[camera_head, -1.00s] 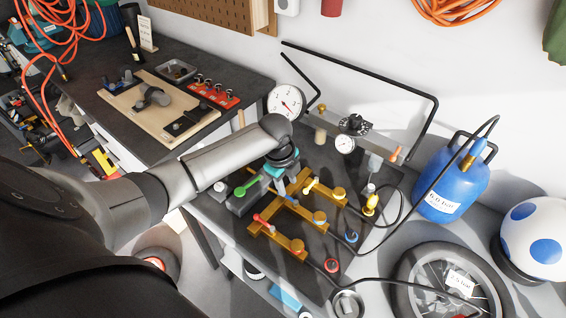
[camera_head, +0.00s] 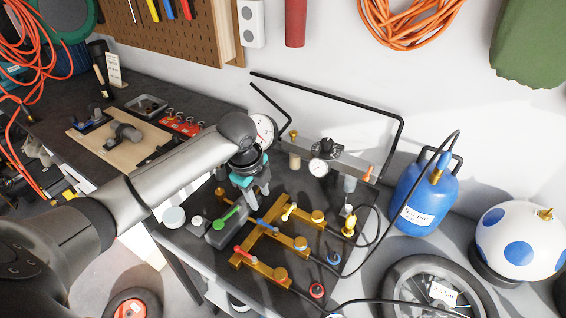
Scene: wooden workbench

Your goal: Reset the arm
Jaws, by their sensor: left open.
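My left arm comes in from the left. Its gripper (camera_head: 258,190) points down above the back left part of the brass manifold (camera_head: 262,268), with its fingers apart and nothing visible between them. The manifold carries red, blue and yellow levers and lies on the dark bench top. My right gripper is not in view.
A regulator with a black knob (camera_head: 324,149) stands behind the manifold. Black hoses loop right of the manifold. A wooden board (camera_head: 100,150) lies on the left bench.

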